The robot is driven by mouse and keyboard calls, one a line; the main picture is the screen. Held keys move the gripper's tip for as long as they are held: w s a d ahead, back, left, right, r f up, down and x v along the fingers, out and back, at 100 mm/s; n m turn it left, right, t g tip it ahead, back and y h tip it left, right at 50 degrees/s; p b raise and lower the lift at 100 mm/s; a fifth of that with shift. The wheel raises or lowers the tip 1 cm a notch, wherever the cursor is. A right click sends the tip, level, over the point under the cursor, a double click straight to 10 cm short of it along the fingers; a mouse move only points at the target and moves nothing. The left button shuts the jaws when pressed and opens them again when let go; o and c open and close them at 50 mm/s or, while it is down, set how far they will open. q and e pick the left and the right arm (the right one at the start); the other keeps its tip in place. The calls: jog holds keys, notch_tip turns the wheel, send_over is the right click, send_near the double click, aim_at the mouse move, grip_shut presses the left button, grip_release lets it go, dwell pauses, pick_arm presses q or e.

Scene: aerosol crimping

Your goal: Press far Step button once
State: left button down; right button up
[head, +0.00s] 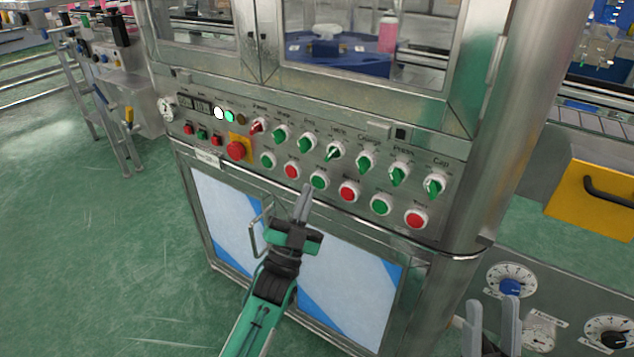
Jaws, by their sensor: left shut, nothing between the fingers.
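A steel control panel (330,215) on the machine's front carries a lower row of round push buttons, alternating green and red. From left they include a green button (267,160), a red button (291,171), a green button (319,180), a red button (348,191), a green button (380,204) and a red button (415,218). Their labels are too small to read, so I cannot tell which is Step. My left gripper (304,190) is shut and empty, its tips just below the middle green button; contact is unclear. My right gripper (492,308) is open and empty at the bottom right.
Selector knobs (333,153) line the upper row. A red mushroom button (235,150) on a yellow plate and several small buttons (202,134) are at left. A steel post (500,130) stands right of the panel. Dials (511,280) are beside my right gripper.

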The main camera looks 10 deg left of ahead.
pick_arm(q)
jog(key=shift+s, duration=0.15)
jog(key=s, duration=0.1)
jog(key=s+a+p, duration=0.1)
jog(key=s, duration=0.1)
jog(key=s+p, duration=0.1)
jog(key=shift+s+a, duration=0.25)
jog(key=shift+a, duration=0.1)
dwell(0.6)
